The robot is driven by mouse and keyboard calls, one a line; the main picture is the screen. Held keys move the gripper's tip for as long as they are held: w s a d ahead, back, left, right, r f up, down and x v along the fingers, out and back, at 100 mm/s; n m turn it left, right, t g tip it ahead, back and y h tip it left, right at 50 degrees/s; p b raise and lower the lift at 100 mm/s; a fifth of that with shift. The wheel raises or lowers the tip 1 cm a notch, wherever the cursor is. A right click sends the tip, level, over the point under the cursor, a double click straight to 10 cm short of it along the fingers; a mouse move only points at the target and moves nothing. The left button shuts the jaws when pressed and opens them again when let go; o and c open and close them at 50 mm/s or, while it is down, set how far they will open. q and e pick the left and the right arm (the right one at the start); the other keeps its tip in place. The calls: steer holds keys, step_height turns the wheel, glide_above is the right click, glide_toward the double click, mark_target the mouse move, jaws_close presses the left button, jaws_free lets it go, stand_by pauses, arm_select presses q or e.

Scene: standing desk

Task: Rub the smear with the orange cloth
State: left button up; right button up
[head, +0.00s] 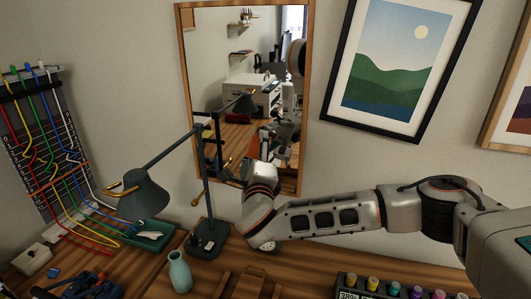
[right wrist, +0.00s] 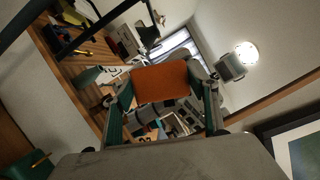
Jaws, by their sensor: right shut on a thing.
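The wood-framed mirror (head: 207,70) hangs on the wall, and the room shows reflected in its glass. My right gripper (head: 262,178) is at the mirror's lower right part, its fingers mostly hidden behind the wrist. In the right wrist view its two green-grey fingers (right wrist: 164,100) are shut on the orange cloth (right wrist: 161,81), which spans between them facing the glass. I cannot tell whether the cloth touches the glass. I cannot make out the smear in either view. My left gripper is not in view.
A dark desk lamp (head: 146,196) stands close left of my right gripper, its arm crossing before the mirror. A pale green vase (head: 180,272) stands on the desk below. Framed pictures (head: 400,70) hang to the right. Several small jars (head: 394,288) stand in a row at front right.

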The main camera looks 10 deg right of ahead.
mark_target(282, 142)
steer(key=shift+w+a, duration=0.3)
steer(key=shift+a, duration=0.4)
steer(key=shift+w+a, duration=0.3)
steer(key=shift+a, duration=0.35)
steer(key=shift+w+a, duration=0.3)
steer(key=shift+a, duration=0.4)
steer(key=shift+r, duration=0.8)
steer(key=shift+s+d, duration=0.75)
steer(key=shift+d, duration=1.05)
steer(key=shift+s+d, duration=0.7)
steer(key=shift+d, duration=1.05)
steer(key=shift+s+d, duration=0.75)
steer(key=shift+d, duration=1.05)
steer(key=shift+s+a+f, duration=0.1)
steer(key=shift+s+a, duration=0.2)
steer(key=shift+s, duration=0.2)
steer(key=shift+s+a, duration=0.35)
steer(key=shift+s, duration=0.4)
steer(key=shift+s+a, duration=0.3)
steer(key=shift+s, duration=0.5)
steer(key=shift+s+a, duration=0.35)
steer(key=shift+s, duration=0.4)
steer(key=shift+s+a, duration=0.3)
steer(key=shift+s, duration=0.4)
steer(key=shift+s+a, duration=0.25)
steer(key=shift+s, duration=0.4)
